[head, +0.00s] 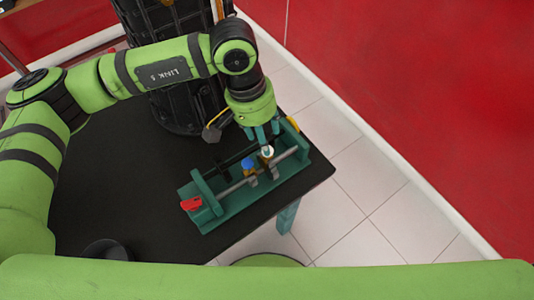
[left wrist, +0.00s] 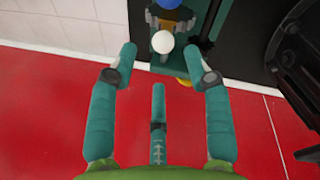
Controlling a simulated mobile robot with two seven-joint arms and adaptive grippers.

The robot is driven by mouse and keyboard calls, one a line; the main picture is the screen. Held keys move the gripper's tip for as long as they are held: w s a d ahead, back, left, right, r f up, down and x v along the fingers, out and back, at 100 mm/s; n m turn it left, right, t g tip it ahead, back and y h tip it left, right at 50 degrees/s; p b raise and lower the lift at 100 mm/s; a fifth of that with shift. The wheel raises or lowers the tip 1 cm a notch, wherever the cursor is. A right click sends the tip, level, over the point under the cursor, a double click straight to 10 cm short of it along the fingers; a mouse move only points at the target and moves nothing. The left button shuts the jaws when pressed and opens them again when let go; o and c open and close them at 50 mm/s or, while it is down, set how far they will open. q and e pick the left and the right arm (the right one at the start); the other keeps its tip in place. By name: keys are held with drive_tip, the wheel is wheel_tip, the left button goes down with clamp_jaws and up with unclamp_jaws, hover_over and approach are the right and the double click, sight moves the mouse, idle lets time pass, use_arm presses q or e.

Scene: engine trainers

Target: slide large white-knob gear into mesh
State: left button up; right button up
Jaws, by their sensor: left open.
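The green gear trainer (head: 237,207) lies on the black table, with grey shafts running between its end plates. A white knob (head: 267,151) stands on a shaft near its right end; it also shows in the left wrist view (left wrist: 162,43). A blue knob (head: 248,163) stands close to its left. The gear under the white knob is too small to make out, and I cannot tell whether it meshes. My left gripper (head: 263,133) is just above the white knob. In the left wrist view its teal fingers (left wrist: 160,55) are spread, with the white knob beyond and between the tips.
A red block (head: 191,203) sits at the trainer's left end and a yellow part (head: 293,123) at its right end. A black ribbed container (head: 185,105) stands behind. The table (head: 130,205) is mostly clear at left; its edge runs close to the trainer's right.

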sight(267, 161)
use_arm(q)
drive_tip(key=shift+f, duration=0.4)
drive_tip(key=f+p, duration=0.1)
drive_tip(key=f, duration=0.2)
drive_tip(key=f+p, duration=0.1)
drive_tip(key=shift+s+d+f+p, duration=0.1)
drive_tip(key=shift+d+f+p, duration=0.2)
drive_tip(key=shift+d, duration=0.1)
drive_tip(key=shift+d+f, duration=0.1)
drive_tip(key=shift+f, duration=0.6)
use_arm(e)
drive_tip(key=w+r, duration=0.1)
drive_tip(key=w+a+r, duration=0.1)
drive_tip(key=r, duration=0.1)
drive_tip(key=shift+a, duration=0.2)
drive_tip(key=shift+s, duration=0.1)
use_arm(q)
clamp_jaws()
use_arm(e)
drive_tip(key=shift+s+d, duration=0.15)
drive_tip(key=shift+d, duration=0.05)
